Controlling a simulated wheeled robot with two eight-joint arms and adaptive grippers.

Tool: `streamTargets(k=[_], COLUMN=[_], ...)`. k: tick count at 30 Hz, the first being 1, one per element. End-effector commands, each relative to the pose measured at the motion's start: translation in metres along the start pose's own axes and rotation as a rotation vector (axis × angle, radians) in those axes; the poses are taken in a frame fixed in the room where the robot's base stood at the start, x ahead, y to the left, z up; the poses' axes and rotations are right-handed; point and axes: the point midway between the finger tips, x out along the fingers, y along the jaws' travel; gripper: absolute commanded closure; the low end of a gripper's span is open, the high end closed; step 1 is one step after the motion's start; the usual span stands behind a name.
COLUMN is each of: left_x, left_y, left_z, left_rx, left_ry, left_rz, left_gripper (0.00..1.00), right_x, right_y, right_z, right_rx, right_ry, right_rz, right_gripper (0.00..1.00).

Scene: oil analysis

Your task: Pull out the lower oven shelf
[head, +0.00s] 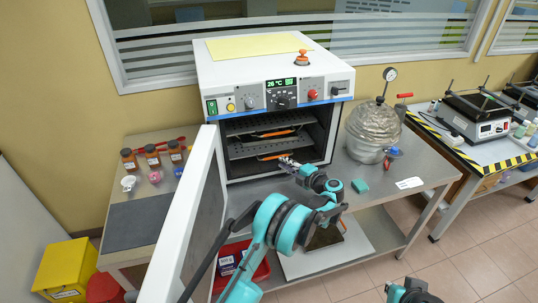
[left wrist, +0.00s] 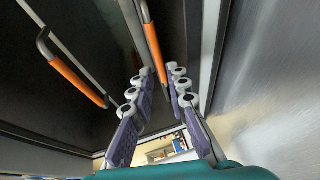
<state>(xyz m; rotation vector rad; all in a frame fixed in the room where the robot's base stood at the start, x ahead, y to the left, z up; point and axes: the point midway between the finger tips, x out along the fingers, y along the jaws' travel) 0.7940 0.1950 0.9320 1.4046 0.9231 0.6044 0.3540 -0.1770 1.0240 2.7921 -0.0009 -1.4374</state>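The white oven (head: 272,75) stands on the bench with its door (head: 190,215) open to the left. Inside are two dark shelves, each with an orange handle. The lower shelf's handle (head: 275,155) is just left of my left gripper (head: 290,162). In the left wrist view the gripper (left wrist: 160,75) is open. The lower handle (left wrist: 152,38) lines up with the gap between its fingertips; I cannot tell whether they touch it. The upper handle (left wrist: 75,80) is outside the fingers. My right gripper (head: 410,293) is low at the bottom edge, its fingers unclear.
A glass desiccator (head: 372,130) stands right of the oven, with a small teal block (head: 360,186) in front. Brown bottles (head: 152,156) stand on the left table. A red bin (head: 262,270) sits below. The open door borders my left arm.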

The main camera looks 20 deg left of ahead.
Motion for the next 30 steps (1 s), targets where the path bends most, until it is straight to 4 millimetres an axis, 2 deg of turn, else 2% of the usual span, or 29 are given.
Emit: streamTargets(k=[6,12,17,23,24,26,30], left_x=[0.037,0.063,0.071,0.071,0.071,0.071,0.071], left_y=[-0.002,-0.002,-0.001,0.000,0.000,0.000,0.000], left_z=[-0.001,-0.001,-0.001,-0.001,-0.001,-0.001,-0.001], left_rx=[-0.001,-0.001,-0.001,-0.001,-0.001,-0.001,-0.001], left_ry=[0.003,0.002,0.001,0.000,0.000,0.001,0.001], left_rz=[0.000,0.000,0.000,0.000,0.000,0.000,0.000], left_gripper=[0.84,0.84,0.84,0.84,0.87,1.00,1.00], right_x=[0.009,0.013,0.014,0.014,0.014,0.014,0.014], right_y=[0.000,0.000,0.000,0.000,0.000,0.000,0.000], right_z=[0.006,0.010,0.010,0.010,0.010,0.010,0.010], right_rx=[0.000,0.000,0.000,0.000,0.000,0.000,0.000], right_ry=[0.000,0.000,0.000,0.000,0.000,0.000,0.000], right_rz=[0.000,0.000,0.000,0.000,0.000,0.000,0.000], right_gripper=[1.00,1.00,1.00,1.00,1.00,1.00,1.00])
